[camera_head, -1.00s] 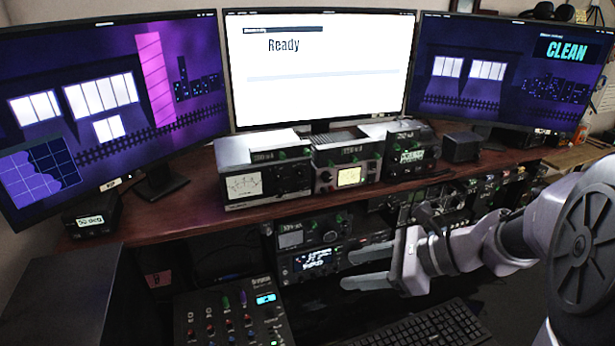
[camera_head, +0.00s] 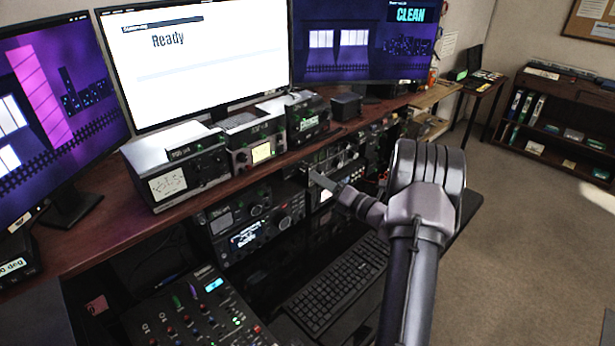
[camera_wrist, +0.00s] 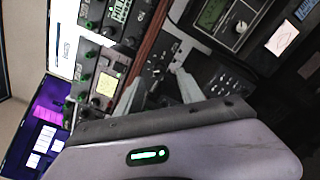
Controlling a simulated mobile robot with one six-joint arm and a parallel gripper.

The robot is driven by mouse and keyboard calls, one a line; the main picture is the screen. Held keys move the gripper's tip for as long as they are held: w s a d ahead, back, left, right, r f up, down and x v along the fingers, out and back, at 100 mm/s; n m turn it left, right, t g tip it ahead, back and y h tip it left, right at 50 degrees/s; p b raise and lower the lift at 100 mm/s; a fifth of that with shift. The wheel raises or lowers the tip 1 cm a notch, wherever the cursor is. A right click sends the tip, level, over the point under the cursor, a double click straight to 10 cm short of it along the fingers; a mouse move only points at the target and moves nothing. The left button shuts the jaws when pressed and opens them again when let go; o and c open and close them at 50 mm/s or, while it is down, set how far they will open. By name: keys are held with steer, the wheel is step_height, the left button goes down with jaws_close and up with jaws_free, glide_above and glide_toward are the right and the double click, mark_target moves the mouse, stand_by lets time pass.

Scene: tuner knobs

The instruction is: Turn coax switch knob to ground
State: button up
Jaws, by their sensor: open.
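My gripper (camera_head: 326,183) reaches toward the equipment under the desk shelf, its fingers partly hidden by my wrist. In the wrist view, my gripper (camera_wrist: 157,76) has two grey fingers spread apart with nothing held between them. A dark panel with small knobs and light marks (camera_wrist: 160,58) shows beyond and between the fingertips, apart from them as far as I can tell. A round knob (camera_wrist: 241,27) sits on a dark unit with a green display, to the right of the fingers. I cannot tell which knob is the coax switch; no label or ground mark is readable.
Metered boxes (camera_head: 175,164) stand on the wooden shelf (camera_head: 110,230) below the monitors. Radios (camera_head: 250,225), a mixer (camera_head: 200,310) and a keyboard (camera_head: 338,283) lie left of and below my arm. Open carpet (camera_head: 530,240) is at right.

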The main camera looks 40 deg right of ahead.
mark_target(305, 171)
steer(key=w, duration=0.6)
steer(key=shift+a+b, duration=0.3)
steer(key=shift+b, duration=0.1)
jaws_close()
